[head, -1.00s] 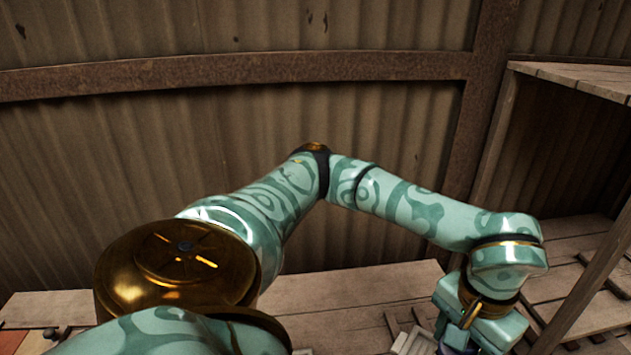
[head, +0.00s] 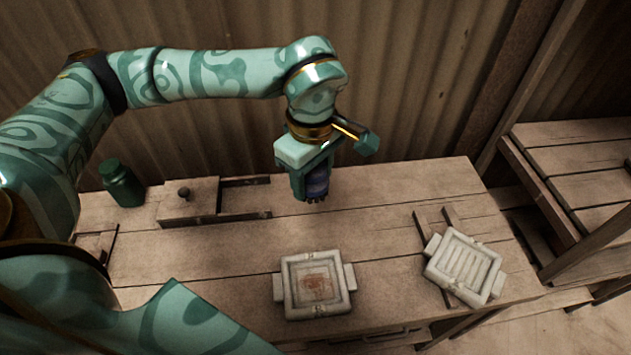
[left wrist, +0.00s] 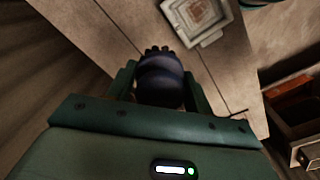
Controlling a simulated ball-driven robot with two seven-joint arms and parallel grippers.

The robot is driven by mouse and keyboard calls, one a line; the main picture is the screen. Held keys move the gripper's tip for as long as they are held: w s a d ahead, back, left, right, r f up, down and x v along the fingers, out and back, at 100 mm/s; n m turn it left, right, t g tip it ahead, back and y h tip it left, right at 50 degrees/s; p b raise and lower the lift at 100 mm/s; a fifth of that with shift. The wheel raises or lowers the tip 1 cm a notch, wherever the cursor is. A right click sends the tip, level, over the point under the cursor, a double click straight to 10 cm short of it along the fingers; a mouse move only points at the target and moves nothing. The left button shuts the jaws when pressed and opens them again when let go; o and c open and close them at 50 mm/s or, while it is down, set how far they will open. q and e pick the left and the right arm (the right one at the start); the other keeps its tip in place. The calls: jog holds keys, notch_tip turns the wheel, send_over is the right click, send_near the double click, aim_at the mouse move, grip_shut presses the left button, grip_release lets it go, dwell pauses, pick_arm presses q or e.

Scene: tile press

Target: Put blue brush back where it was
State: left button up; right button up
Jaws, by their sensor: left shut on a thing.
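The blue brush (head: 317,183) is dark blue-purple and hangs upright below my left gripper (head: 311,188), bristles down. The left gripper is shut on it and holds it above the back part of the wooden table (head: 390,225). In the left wrist view the brush (left wrist: 160,78) sits between the two fingers of the left gripper (left wrist: 160,85), with its dark bristle tips pointing away from the camera. My right gripper is not in view.
A pale square mould (head: 315,285) with a reddish-brown patch lies at the front middle. A ribbed pale mould (head: 465,266) lies at the right. A green jar (head: 122,184) and a wooden box with a knobbed lid (head: 188,200) stand at the back left.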

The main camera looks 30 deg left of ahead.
pick_arm(q)
jog(key=w+a+f+n+b, duration=0.2)
jog(key=w+f+n+b, duration=0.1)
jog(key=w+f+n, duration=0.2)
jog(key=w+a+f+n+b, duration=0.2)
jog(key=w+f+n+b, duration=0.2)
jog(key=w+f+n, duration=0.1)
jog(key=w+a+f+n+b, duration=0.2)
jog(key=w+f+n+b, duration=0.2)
jog(key=n, duration=0.5)
jog(key=shift+w+f, duration=0.95)
jog(key=shift+f, duration=0.25)
jog(key=shift+w+a+f+b, duration=0.15)
jog(key=shift+f+b, duration=0.1)
jog(key=shift+b, duration=0.2)
notch_tip(320, 180, down, 4)
jog(key=shift+w+a+r+b, duration=0.1)
jog(key=shift+w+r+b, duration=0.1)
jog(key=shift+b, duration=0.75)
jog(key=shift+r, duration=0.15)
jog(key=shift+c, duration=0.4)
jog(key=shift+s, duration=0.1)
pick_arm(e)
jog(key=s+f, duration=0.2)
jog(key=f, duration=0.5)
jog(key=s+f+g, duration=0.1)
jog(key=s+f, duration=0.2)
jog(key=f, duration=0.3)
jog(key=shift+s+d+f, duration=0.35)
